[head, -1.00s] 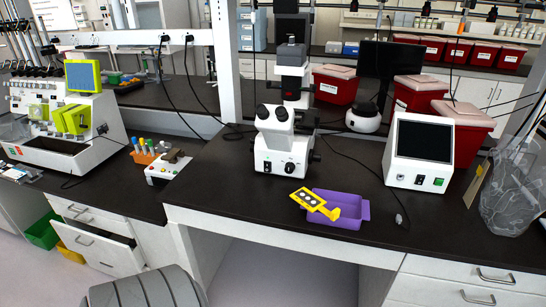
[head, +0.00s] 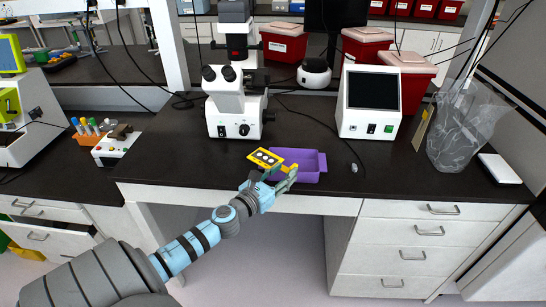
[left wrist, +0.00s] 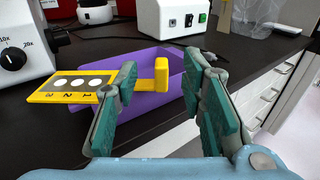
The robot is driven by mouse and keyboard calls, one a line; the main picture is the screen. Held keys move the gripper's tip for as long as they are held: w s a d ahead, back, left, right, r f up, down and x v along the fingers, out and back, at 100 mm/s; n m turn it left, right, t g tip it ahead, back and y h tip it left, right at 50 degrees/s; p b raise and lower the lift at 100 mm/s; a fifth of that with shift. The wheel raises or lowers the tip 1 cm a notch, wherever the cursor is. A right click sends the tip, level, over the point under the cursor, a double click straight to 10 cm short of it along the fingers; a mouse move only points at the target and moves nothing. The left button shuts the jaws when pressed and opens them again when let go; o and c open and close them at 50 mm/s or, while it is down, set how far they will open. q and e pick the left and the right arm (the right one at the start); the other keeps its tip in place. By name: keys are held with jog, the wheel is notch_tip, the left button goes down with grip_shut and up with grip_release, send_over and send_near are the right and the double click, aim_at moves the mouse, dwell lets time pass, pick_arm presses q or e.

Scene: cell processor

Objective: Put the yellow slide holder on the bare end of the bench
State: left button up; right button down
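The yellow slide holder (head: 265,158) is a flat plate with three white circles and a handle ending in an upright tab. It lies at the left side of the purple tray (head: 313,165), plate over the tray's left edge and handle reaching inside. In the left wrist view the holder (left wrist: 62,93) is partly hidden by one finger, and its tab shows between the fingers. My left gripper (head: 280,180) is at the tray's front; in the left wrist view (left wrist: 165,90) its fingers are apart and nothing is clamped. My right gripper is not in view.
A microscope (head: 235,105) stands behind left, a white box with a dark screen (head: 372,103) behind right. A small grey item (head: 354,168) lies right of the tray. A clear bag (head: 462,130) stands far right. The dark bench (head: 400,182) is clear toward the front right.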

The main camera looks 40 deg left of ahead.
aim_at(294, 166)
pick_arm(q)
jog(key=w, duration=0.3)
jog(key=w+f, duration=0.1)
jog(key=w, duration=0.1)
jog(key=shift+w, duration=0.35)
jog(key=shift+s+r, duration=0.1)
grip_shut()
jog(key=shift+r, duration=0.1)
